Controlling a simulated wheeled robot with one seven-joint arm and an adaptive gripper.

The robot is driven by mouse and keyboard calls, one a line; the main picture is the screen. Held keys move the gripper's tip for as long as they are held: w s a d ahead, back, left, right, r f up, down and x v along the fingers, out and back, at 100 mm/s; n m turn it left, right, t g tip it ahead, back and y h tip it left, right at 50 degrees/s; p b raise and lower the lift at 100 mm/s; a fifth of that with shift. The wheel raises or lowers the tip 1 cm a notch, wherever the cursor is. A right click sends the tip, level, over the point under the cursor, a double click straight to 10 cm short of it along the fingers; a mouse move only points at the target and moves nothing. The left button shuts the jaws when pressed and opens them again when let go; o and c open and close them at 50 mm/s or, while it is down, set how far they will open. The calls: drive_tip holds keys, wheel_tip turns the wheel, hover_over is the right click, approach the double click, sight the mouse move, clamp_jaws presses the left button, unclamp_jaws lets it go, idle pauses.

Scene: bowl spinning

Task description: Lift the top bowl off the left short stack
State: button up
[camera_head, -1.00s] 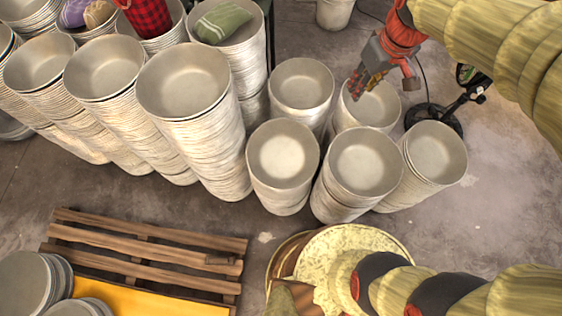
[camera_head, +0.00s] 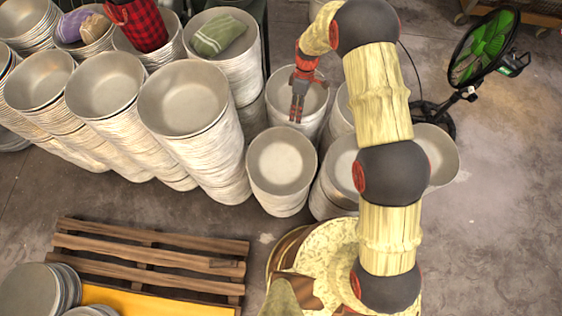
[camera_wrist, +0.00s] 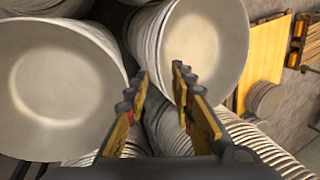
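The short stacks of pale metal bowls stand in the middle of the head view. The front left short stack (camera_head: 282,163) shows its top bowl clear and level. Behind it, a back left short stack (camera_head: 312,98) has my gripper (camera_head: 295,116) over its top bowl. In the wrist view my gripper (camera_wrist: 158,73) is open, with a gap between its fingers and nothing held. One bowl (camera_wrist: 205,35) shows beyond the right finger and another bowl (camera_wrist: 55,90) to the left. I cannot tell whether the fingers touch any rim.
My arm hides parts of the right short stacks. A tall bowl stack (camera_head: 185,100) stands left of the short ones. A wooden pallet (camera_head: 150,264) lies at lower left, and a green fan (camera_head: 482,48) stands at upper right. Bare floor (camera_head: 500,220) is free at right.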

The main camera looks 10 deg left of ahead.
drive_tip(key=n, duration=0.1)
approach(289, 145)
drive_tip(key=shift+g, duration=0.3)
drive_tip(key=x, duration=0.4)
drive_tip(key=b+x, duration=0.1)
drive_tip(key=x, duration=0.1)
drive_tip(key=shift+w+a+f, duration=0.1)
drive_tip(key=shift+w+f, duration=0.1)
drive_tip(key=shift+w, duration=0.1)
drive_tip(key=shift+c, duration=1.2)
drive_tip(key=c, duration=0.4)
drive_tip(key=shift+r, duration=0.1)
